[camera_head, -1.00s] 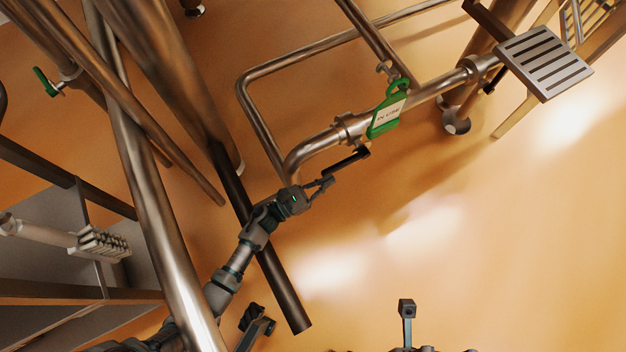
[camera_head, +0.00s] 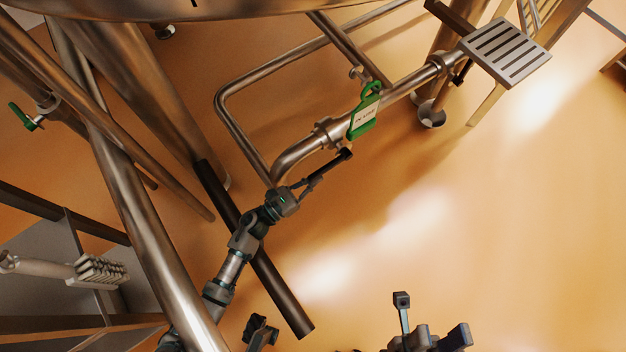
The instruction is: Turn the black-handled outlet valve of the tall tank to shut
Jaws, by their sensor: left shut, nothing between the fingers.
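The black valve handle (camera_head: 332,166) sticks out just below the bent outlet pipe (camera_head: 296,154). It slants from lower left to upper right, roughly along the pipe. My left gripper (camera_head: 309,184) is shut and empty at the handle's lower-left end. Its fingers overlap the handle in the picture; I cannot tell whether they touch. My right gripper (camera_head: 440,338) shows at the bottom edge, well away from the valve, cut off by the frame. Its fingers cannot be made out clearly. The valve body is partly hidden.
A dark tube (camera_head: 275,280) runs close beside my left arm. Steel legs and pipes (camera_head: 150,235) cross the left side. A brush (camera_head: 98,270) lies near a shelf at the lower left. A slotted step (camera_head: 505,52) stands at the upper right. The floor at right is clear.

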